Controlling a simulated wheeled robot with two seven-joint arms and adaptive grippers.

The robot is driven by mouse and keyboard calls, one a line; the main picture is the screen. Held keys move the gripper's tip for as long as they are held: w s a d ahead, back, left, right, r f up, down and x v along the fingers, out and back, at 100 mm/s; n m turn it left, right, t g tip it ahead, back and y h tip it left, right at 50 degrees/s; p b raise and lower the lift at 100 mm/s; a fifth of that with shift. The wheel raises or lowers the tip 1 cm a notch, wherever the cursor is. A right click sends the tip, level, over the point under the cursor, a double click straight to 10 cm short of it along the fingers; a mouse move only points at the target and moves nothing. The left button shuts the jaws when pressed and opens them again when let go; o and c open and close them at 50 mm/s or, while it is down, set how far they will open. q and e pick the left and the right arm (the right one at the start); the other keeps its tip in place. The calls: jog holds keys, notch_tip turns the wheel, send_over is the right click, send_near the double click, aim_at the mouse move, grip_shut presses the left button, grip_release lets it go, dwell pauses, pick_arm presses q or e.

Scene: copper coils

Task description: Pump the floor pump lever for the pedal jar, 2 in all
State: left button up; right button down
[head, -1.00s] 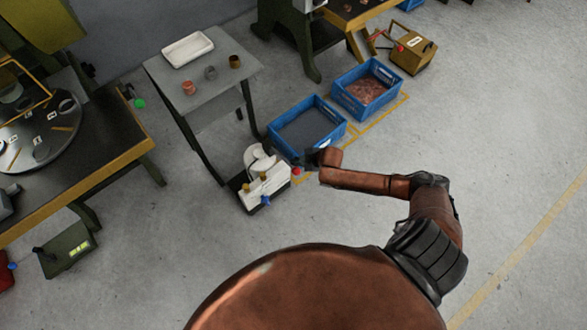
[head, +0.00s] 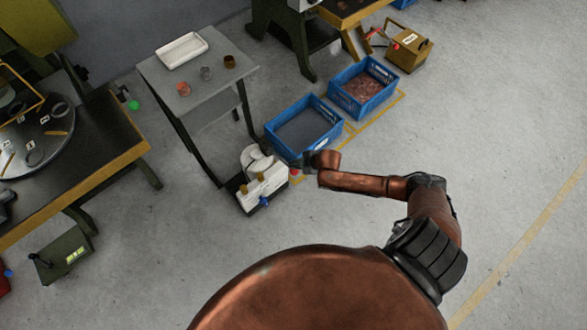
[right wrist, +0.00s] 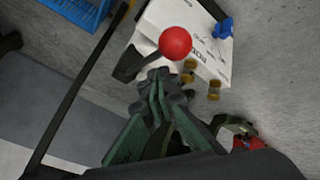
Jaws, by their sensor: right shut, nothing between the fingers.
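The white floor pump unit (head: 264,190) stands low on the floor on a dark base, with brass knobs and a blue tap. Its red ball knob (head: 294,172) shows at its right side in the head view. In the right wrist view the red knob (right wrist: 175,42) is large and near, in front of the white body (right wrist: 205,62), with a dark bar beside it. My right gripper (head: 299,164) is beside the knob. In the wrist view its fingers (right wrist: 158,78) are shut and empty, just below the knob; contact cannot be told. My left gripper is not in view.
A blue crate (head: 331,139) stands close behind the pump, and another crate (head: 389,97) holds copper-coloured pieces. A grey table (head: 220,84) stands behind the pump to the left. A green box (head: 48,270) lies at lower left. Floor to the right is open.

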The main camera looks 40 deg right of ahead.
aim_at(296, 174)
jog(key=shift+f, duration=0.1)
dwell(0.7)
jog(key=shift+f, duration=0.35)
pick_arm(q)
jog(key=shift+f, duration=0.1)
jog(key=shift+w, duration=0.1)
pick_arm(e)
jog(key=shift+s, duration=0.1)
